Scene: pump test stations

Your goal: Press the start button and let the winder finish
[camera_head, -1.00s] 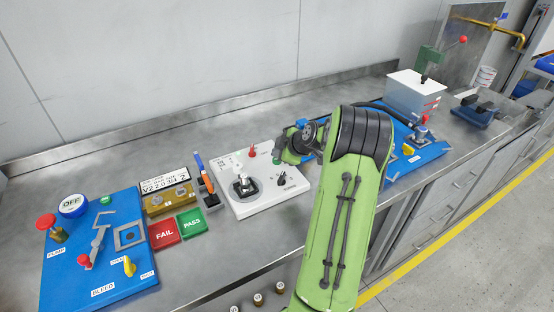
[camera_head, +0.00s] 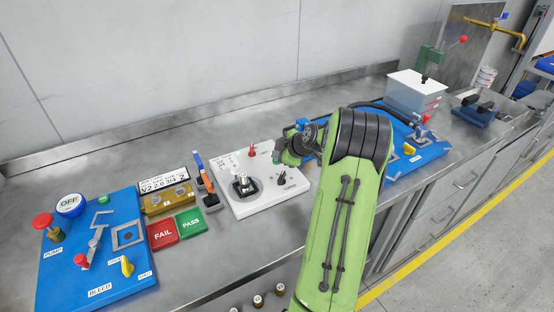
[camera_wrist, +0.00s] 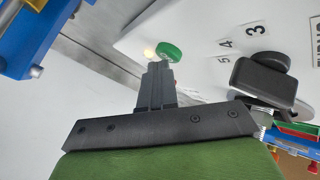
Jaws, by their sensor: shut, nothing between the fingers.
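The winder (camera_head: 262,202) is a white console with a metal post on a black base and a black knob. It stands in the middle of the bench in the head view. In the wrist view its white top shows the numbers 3, 4 and 5, a black knob (camera_wrist: 262,80) and a round green button (camera_wrist: 168,51). A small pale yellow spot lies beside the button. My gripper (camera_wrist: 158,66) is shut and empty, its tips right by the green button. I cannot tell whether they touch it. In the head view my arm's end hides the fingers.
Left of the winder are red FAIL (camera_head: 162,234) and green PASS (camera_head: 190,222) pads, a label box (camera_head: 167,193) and a blue pump board (camera_head: 75,282). Another blue board (camera_head: 434,152) and a white box (camera_head: 412,95) stand to the right. The bench behind is clear.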

